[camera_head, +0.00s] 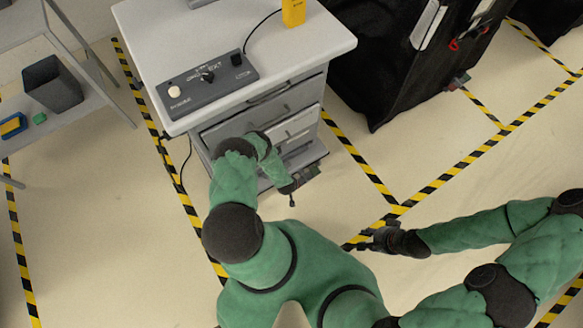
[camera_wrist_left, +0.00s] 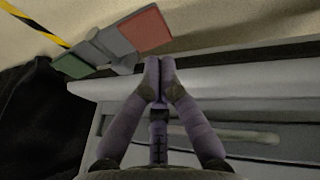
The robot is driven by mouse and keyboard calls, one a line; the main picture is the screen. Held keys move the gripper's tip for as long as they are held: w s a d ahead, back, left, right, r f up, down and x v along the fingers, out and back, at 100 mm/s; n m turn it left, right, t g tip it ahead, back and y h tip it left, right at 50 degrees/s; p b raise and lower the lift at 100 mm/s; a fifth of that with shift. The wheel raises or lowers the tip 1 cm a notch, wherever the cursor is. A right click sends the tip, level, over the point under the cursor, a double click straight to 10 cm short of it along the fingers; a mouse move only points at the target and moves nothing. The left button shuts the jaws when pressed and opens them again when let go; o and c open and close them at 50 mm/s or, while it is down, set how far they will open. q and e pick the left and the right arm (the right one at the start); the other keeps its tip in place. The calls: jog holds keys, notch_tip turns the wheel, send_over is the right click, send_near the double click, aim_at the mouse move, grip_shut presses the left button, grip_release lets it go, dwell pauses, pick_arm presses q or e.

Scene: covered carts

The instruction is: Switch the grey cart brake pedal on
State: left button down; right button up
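The brake pedal (camera_wrist_left: 110,45) shows in the left wrist view at upper left, a grey piece with a red pad on one side and a green pad on the other. In the head view a small grey pedal (camera_head: 458,80) sits low at the black covered cart's right side. My left gripper (camera_wrist_left: 153,75) has its fingertips together, with nothing visible between them, apart from the pedal. In the head view my left gripper (camera_head: 303,180) is beside the drawer cabinet, partly hidden. My right gripper (camera_head: 374,238) hangs over the floor; its finger gap is unclear.
The drawer cabinet (camera_head: 330,45) stands close to my left arm, with a control box (camera_head: 210,88) on top. The black covered cart (camera_head: 375,65) is right of it. A grey shelf (camera_head: 90,108) is at left. Open floor with striped tape (camera_head: 465,165) lies at right.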

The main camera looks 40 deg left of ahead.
pick_arm(q)
jog(key=p+v, duration=0.4)
jog(key=v, duration=0.6)
jog(key=shift+s, duration=0.45)
pick_arm(e)
notch_tip(320, 180, up, 5)
jog(key=shift+s+d, duration=0.1)
jog(key=shift+s, duration=0.05)
pick_arm(q)
jog(key=shift+r, duration=0.1)
